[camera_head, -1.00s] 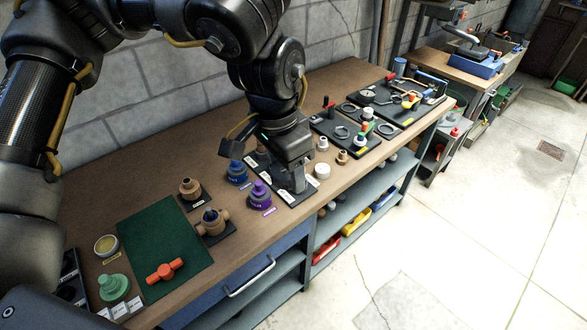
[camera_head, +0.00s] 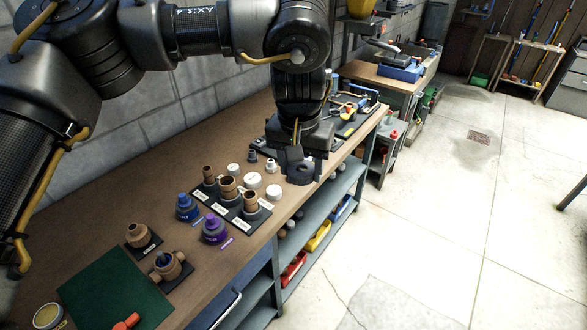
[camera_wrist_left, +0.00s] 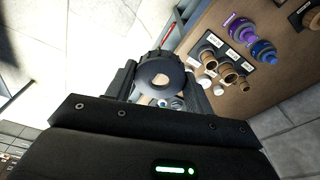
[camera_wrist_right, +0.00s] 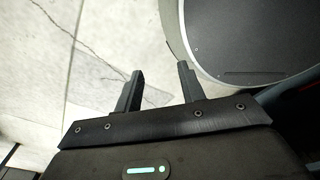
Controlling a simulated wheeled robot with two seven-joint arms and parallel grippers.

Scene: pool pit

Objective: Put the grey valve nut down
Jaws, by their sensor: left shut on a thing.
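The grey valve nut (camera_head: 302,174) is a dark grey ring with a ridged rim. My left gripper (camera_head: 297,158) is shut on it and holds it near the bench's front edge, right of the brass fittings. In the left wrist view the nut (camera_wrist_left: 158,69) sits between the two fingers, and small pale parts show through its hole. I cannot tell how high it is above the bench. My right gripper (camera_wrist_right: 158,78) is open and empty above the floor, beside a round grey part at the right of its view.
A black labelled board (camera_head: 235,212) holds three brass fittings. White caps (camera_head: 253,180) stand beside it. Blue (camera_head: 187,207) and purple (camera_head: 214,229) fittings, a brass valve body (camera_head: 168,266) and a green mat (camera_head: 113,290) are to the left. Tools lie further back. Bare wood (camera_head: 150,200) runs along the wall.

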